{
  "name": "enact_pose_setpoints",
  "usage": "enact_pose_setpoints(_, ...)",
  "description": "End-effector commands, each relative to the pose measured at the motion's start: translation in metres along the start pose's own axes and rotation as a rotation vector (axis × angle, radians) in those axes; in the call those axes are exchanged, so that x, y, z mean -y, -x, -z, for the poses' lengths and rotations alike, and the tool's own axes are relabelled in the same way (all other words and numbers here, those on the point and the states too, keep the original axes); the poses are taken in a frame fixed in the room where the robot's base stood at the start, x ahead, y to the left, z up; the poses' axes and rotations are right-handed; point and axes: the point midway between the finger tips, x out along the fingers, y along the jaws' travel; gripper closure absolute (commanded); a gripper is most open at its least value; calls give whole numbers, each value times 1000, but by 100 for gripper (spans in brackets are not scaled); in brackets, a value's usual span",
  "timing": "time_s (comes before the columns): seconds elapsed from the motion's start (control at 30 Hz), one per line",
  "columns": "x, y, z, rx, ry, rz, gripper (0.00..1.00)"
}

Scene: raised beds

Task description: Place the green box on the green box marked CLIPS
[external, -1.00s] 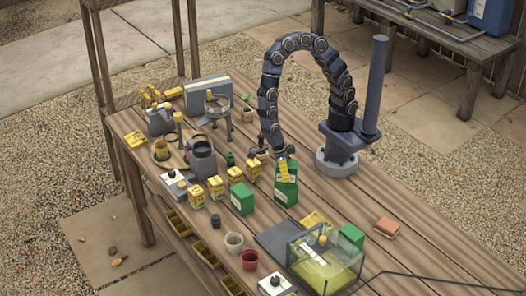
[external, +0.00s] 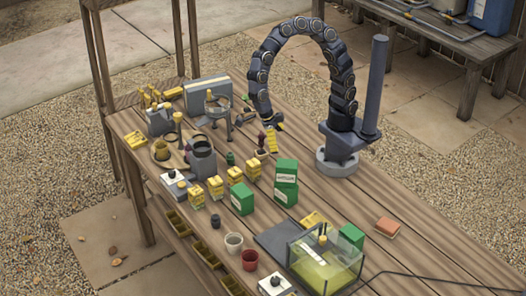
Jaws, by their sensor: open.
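A green box (external: 287,170) with a white label sits on top of another green box (external: 286,193), forming a stack of two in the middle of the table. The upper box looks level and roughly lined up with the lower one. The lettering is too small to read. My gripper (external: 272,142), with yellow fingers, is open and empty. It is up and to the left of the stack, apart from both boxes. Another green box (external: 241,199) stands to the left of the stack, and one more (external: 350,237) is by the glass tank.
Several yellow boxes (external: 215,187) stand left of the stack. The glass tank (external: 324,262) and a dark grey panel (external: 279,238) lie toward the front. A grey can (external: 202,160) is at left. An orange block (external: 387,227) is at right, with bare table around it.

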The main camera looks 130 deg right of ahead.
Motion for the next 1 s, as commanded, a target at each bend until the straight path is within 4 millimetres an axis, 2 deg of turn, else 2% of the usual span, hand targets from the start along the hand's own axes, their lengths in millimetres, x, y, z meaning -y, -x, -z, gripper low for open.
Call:
enact_pose_setpoints(0.17, 16, 16, 31, 48, -313, 4, 12)
enact_pose_setpoints(0.4, 65, 30, 82, 160, -1068, -30, 12)
enact_pose_setpoints(0.6, 112, 27, 112, 230, -1736, -124, 12)
enact_pose_setpoints(0.7, 129, 24, 120, 242, -2005, -179, 12)
enact_pose_setpoints(0.83, 144, 20, 127, 243, -2231, -224, 12)
enact_pose_setpoints(1.0, 148, 19, 129, 239, -2325, -245, 12)
